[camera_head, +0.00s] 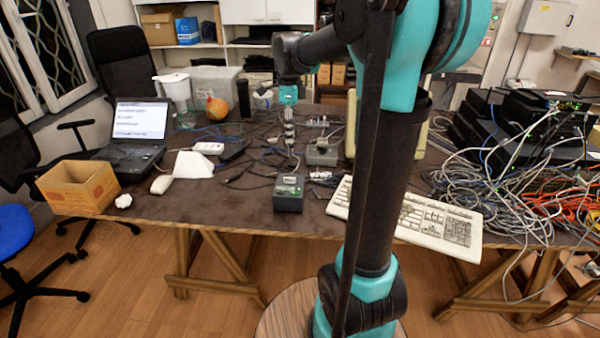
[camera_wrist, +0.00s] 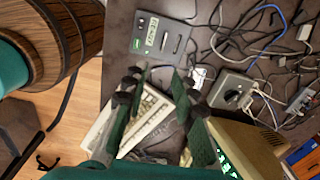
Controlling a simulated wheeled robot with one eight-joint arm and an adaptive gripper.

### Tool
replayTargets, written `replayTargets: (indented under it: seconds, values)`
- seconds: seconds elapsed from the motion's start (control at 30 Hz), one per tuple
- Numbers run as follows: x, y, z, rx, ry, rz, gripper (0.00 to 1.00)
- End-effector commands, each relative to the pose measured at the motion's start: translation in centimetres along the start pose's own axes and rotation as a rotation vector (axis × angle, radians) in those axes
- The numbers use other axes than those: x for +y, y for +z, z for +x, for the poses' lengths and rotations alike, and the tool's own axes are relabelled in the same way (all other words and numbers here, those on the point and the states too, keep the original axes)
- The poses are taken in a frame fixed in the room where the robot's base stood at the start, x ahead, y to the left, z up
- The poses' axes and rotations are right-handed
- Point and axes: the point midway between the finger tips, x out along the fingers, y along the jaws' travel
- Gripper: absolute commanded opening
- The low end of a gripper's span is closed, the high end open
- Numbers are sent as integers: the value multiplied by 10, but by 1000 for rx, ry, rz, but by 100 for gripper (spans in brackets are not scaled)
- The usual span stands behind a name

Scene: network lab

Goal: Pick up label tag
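I cannot single out the label tag with certainty. A small white piece (camera_wrist: 203,74) lies on the dark table just beyond the right finger in the wrist view, and is partly covered by it. It may be the tag. A similar pale cluster (camera_head: 321,175) shows in the head view, right of a dark grey box (camera_head: 288,194). That box (camera_wrist: 160,38) shows switches and a pale label in the wrist view. My gripper (camera_wrist: 162,78) is open, its two dark fingers apart with nothing between them. In the head view my gripper (camera_head: 289,130) points down above the table.
A grey device with a knob (camera_wrist: 232,92) stands near the right finger. A beige keyboard (camera_head: 440,222) lies at the table's front edge. Cables clutter the table (camera_head: 235,215), with a heap at right. A laptop (camera_head: 135,130) and cardboard box (camera_head: 78,187) stand at left.

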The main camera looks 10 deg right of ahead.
Motion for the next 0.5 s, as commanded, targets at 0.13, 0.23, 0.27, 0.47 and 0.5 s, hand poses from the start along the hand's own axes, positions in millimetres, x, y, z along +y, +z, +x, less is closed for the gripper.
replayTargets:
  seconds: [0.13,0.23,0.27,0.47,0.5]
  values:
    - [-3,2,2,3,9,48,27]
    - [-3,2,16,3,9,49,27]
    - [-3,2,22,3,9,49,27]
    - [-3,2,63,3,8,47,27]
    - [-3,2,71,3,8,47,27]
